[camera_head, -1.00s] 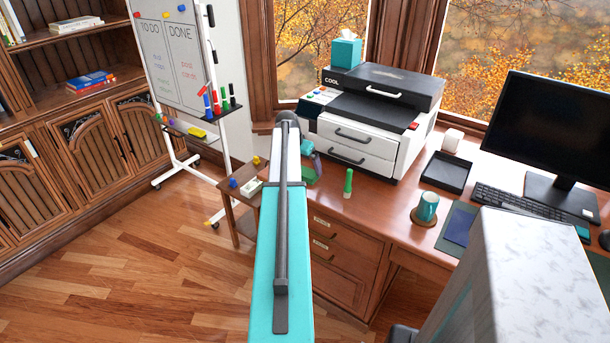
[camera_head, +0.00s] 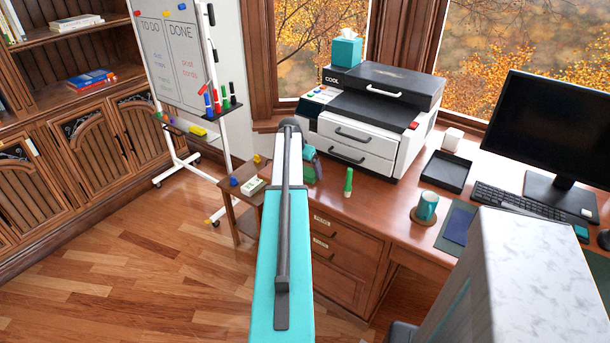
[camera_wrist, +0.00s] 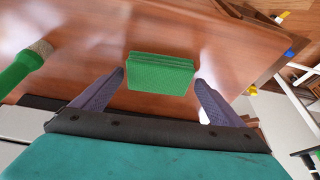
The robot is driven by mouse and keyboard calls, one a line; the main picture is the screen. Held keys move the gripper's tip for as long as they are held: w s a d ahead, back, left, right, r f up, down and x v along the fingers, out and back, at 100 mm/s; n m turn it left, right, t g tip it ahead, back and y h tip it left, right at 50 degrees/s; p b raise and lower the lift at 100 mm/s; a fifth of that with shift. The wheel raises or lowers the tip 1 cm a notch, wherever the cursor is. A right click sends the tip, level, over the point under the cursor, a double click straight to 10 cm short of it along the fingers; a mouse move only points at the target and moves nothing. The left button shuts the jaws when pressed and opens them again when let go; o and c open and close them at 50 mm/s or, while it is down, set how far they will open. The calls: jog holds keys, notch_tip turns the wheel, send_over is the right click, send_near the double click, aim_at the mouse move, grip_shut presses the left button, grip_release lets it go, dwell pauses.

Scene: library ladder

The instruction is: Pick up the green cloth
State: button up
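The green cloth (camera_wrist: 160,74) is a small folded stack lying on the wooden desk (camera_wrist: 120,40). In the head view it shows only partly (camera_head: 318,172), near the desk's left end, with my gripper (camera_head: 312,165) in front of it. In the wrist view my gripper (camera_wrist: 159,84) is open, with one purple-grey finger to the left of the cloth and one to the right. Gaps show between the fingers and the cloth, and nothing is held. How high the fingertips are above the desk is hard to tell.
A green marker or brush (camera_head: 348,182) stands on the desk to the right of the cloth. A white and black printer (camera_head: 360,135) stands just behind. A small side table (camera_head: 236,190) with small items is to the left. The mug (camera_head: 426,207) is farther right.

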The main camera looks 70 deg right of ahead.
aim_at(307, 170)
jog(key=c, duration=0.8)
jog(key=shift+r, duration=0.1)
jog(key=shift+r+b, duration=0.55)
jog(key=shift+r, duration=0.9)
jog(key=shift+s+a+r, duration=0.1)
jog(key=shift+a+r, duration=0.1)
jog(key=shift+a, duration=0.05)
jog(key=s+a+b, duration=0.1)
jog(key=s+a, duration=0.2)
jog(key=a, duration=0.1)
jog(key=s+a+r+b, duration=0.1)
jog(key=s+a, duration=0.1)
jog(key=a, duration=0.2)
jog(key=s+a+b, duration=0.1)
jog(key=s+a, duration=0.2)
jog(key=a, duration=0.1)
jog(key=shift+s+a+r, duration=0.25)
jog(key=shift+s+a, duration=0.05)
jog(key=shift+a, duration=0.1)
